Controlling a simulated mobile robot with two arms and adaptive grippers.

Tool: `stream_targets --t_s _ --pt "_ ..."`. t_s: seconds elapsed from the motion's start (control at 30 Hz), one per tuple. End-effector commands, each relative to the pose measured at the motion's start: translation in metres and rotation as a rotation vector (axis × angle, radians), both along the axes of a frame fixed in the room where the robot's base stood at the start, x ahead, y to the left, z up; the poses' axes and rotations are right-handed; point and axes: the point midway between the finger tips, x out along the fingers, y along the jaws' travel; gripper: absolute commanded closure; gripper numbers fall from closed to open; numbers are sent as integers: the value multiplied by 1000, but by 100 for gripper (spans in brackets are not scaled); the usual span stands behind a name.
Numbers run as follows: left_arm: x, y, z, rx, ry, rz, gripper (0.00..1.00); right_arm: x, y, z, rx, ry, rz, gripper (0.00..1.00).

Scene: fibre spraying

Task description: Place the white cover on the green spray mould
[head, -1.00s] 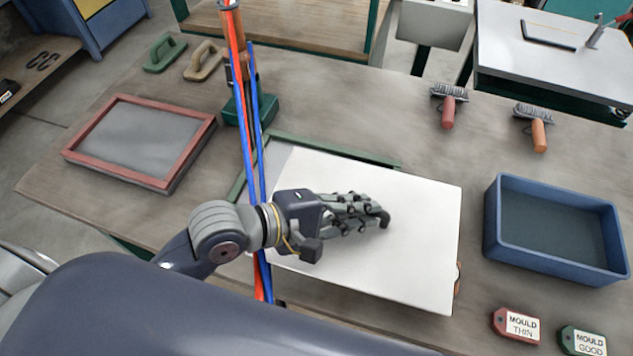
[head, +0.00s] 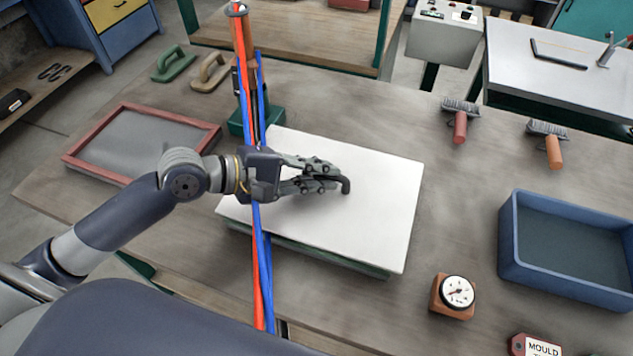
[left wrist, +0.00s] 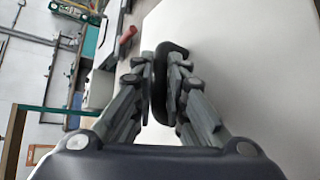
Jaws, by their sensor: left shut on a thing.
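The white cover (head: 375,215) is a flat white board with a dark curved handle (head: 345,186) at its middle. My left gripper (head: 325,182) is shut on this handle from the left side. In the left wrist view the dark handle (left wrist: 161,90) sits between the gripper's fingers (left wrist: 160,75), with the white cover (left wrist: 240,60) beside it. The green spray mould (head: 330,260) shows only as a strip along the cover's front edge; the rest is hidden below the cover. I cannot tell whether the cover touches it. My right gripper is not in view.
Red and blue hoses (head: 258,235) hang across the cover's left part. A dial gauge (head: 457,293) stands in front of the cover. A blue tray (head: 510,240) is at right, a red-framed screen (head: 150,112) at left. Two rollers (head: 460,125) lie behind.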

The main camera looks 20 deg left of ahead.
Motion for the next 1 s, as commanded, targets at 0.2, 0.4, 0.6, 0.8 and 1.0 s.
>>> stream_targets --t_s 0.2,0.4,0.6,0.8,1.0 --pt "5 7 -9 -3 1 1 100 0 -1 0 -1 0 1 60" --pt "6 7 -33 -3 -2 2 100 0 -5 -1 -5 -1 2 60" --pt "5 6 -34 -1 -4 1 100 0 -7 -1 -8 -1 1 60" --pt "5 6 -38 -1 -1 0 83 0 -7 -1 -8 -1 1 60" --pt "5 6 -38 0 0 0 67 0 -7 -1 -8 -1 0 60"
